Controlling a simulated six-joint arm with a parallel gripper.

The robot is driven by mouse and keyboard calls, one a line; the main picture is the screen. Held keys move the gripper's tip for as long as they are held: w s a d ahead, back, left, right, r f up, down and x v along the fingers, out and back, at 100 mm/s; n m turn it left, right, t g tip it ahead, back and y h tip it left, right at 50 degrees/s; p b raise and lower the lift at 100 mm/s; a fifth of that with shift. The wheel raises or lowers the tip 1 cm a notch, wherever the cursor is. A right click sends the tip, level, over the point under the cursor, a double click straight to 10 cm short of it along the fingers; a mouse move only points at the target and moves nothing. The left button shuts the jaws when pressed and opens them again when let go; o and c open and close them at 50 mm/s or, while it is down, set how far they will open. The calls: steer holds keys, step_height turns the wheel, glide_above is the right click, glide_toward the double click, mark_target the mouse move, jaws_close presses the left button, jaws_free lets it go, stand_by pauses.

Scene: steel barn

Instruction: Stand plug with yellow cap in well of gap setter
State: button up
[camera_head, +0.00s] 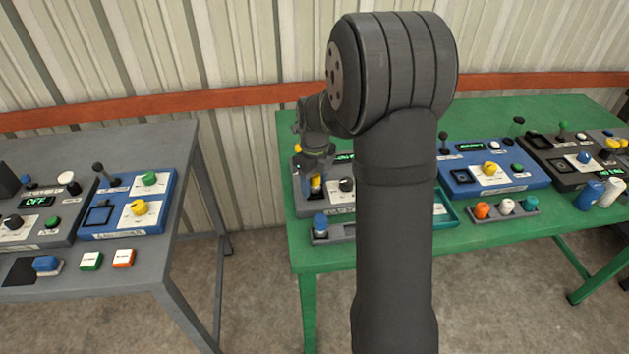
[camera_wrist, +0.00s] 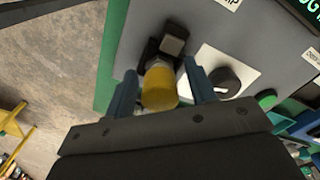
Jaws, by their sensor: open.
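The plug with the yellow cap shows its cap (camera_wrist: 159,88) between my gripper's fingers in the wrist view; its body is mostly hidden. In the head view the yellow cap (camera_head: 316,184) is just below my gripper (camera_head: 314,178). My gripper is open, with one blue-grey finger on each side of the cap (camera_wrist: 160,90). The grey panel device (camera_wrist: 205,35) below has a black dial, a green button and a dark recess (camera_wrist: 147,58) just beyond the cap. The plug appears upright at this recess, but I cannot tell how deeply it sits.
A black block with a grey top (camera_wrist: 172,45) rises close beyond the cap. A small rack with a blue-capped plug (camera_head: 320,221) stands in front of the device. A blue device (camera_head: 490,170) and a rack of coloured plugs (camera_head: 506,209) are to the right.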

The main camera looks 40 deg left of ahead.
step_height(320, 180, up, 12)
steer(key=shift+r, duration=0.2)
stand_by(0.4)
step_height(320, 180, down, 12)
steer(key=shift+r, duration=1.7)
